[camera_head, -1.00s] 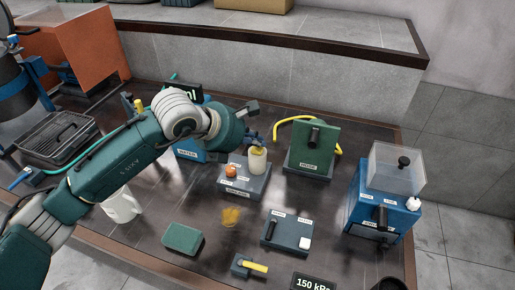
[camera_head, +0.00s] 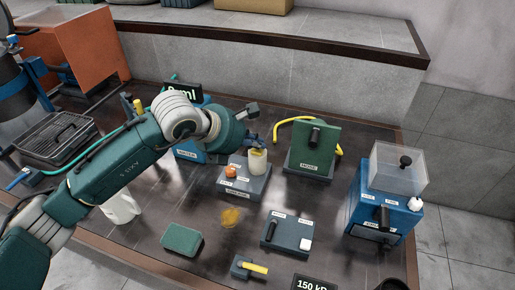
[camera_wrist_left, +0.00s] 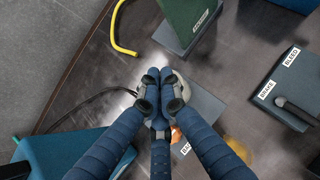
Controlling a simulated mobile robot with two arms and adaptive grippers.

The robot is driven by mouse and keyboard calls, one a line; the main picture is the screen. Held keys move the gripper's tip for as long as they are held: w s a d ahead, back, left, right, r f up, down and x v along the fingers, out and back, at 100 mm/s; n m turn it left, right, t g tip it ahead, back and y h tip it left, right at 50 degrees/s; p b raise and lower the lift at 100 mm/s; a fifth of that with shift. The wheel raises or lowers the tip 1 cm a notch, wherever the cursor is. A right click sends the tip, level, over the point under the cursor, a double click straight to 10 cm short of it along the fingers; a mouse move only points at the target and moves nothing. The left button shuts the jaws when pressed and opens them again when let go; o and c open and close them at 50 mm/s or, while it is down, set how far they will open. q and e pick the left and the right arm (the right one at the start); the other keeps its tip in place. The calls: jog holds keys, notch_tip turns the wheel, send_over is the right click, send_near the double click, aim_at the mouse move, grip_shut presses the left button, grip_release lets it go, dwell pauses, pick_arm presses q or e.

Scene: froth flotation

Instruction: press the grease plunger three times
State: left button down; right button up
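A low grey block (camera_head: 245,184) stands near the middle of the table. It bears a pale cylinder (camera_head: 257,162) with a yellow top and an orange knob (camera_head: 231,171). Its label is too small to read in the head view. My left gripper (camera_head: 250,141) is right above the cylinder. In the left wrist view its blue fingers (camera_wrist_left: 158,82) are drawn together and their tips overlap the pale round cylinder (camera_wrist_left: 182,84). I cannot tell whether they touch it. The fingers hide most of the top. My right gripper is not in view.
Behind to the right stands a green box (camera_head: 315,147) with a yellow hose (camera_head: 285,127). A blue machine (camera_head: 372,205) with a clear cover is at the right. A grey control box (camera_head: 287,232) and a green block (camera_head: 182,240) are in front. A display (camera_head: 183,92) is behind.

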aim_at(256, 151)
pick_arm(q)
jog(key=shift+f, duration=0.25)
jog(key=shift+r, duration=1)
jog(key=shift+r, duration=0.1)
jog(key=shift+r+p, duration=1.15)
jog(key=shift+r, duration=1.25)
